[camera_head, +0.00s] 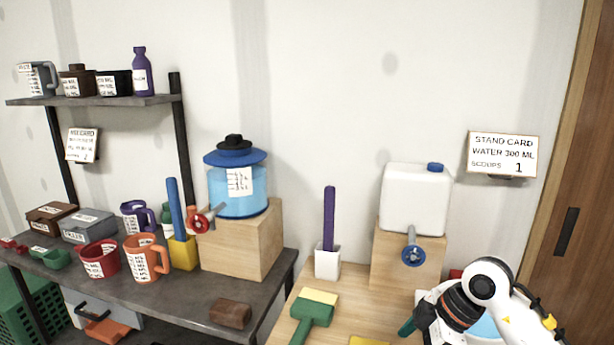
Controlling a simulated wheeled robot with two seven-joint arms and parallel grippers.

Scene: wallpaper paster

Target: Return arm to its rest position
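My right arm comes in from the lower right, white with dark joints. Its dark gripper (424,316) is low, over the front of the light wooden table, below the white water container (416,198). A small teal piece (407,326) shows at the gripper's left side. I cannot tell whether the gripper holds it or whether the fingers are open. A white vessel with a light blue inside (484,327) is partly hidden behind the arm. My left arm and gripper are not in view.
The white container stands on a wooden block (391,264) with a blue tap (413,255). A white holder with a purple stick (327,262) and a green tool (312,314) are to the left. The dark bench (185,303) holds jugs and a blue-lidded dispenser (237,197).

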